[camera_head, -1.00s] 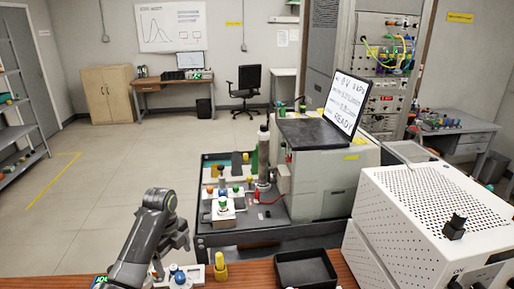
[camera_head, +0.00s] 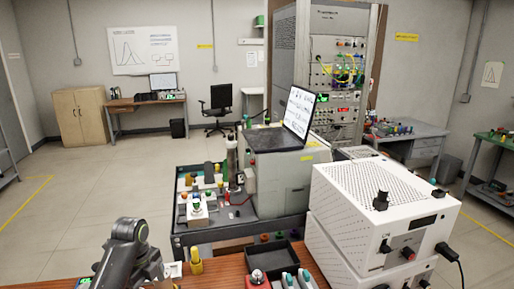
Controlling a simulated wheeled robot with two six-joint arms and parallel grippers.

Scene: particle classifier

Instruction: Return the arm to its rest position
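My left arm, dark grey, stands at the lower left in the head view, bent over the front edge of the wooden bench (camera_head: 222,270). Its lower end, with the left gripper (camera_head: 153,273), points down near the bottom edge. Its fingertips are not clear, so I cannot tell whether it is open or what it may hold. My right gripper is not in view.
On the bench are a yellow-topped item (camera_head: 196,262), a black tray (camera_head: 268,254), a red box with a pale knob (camera_head: 258,278) and grey items (camera_head: 297,280). White perforated units (camera_head: 370,200) stand right. A laptop (camera_head: 298,112) and equipment cart (camera_head: 200,237) are behind.

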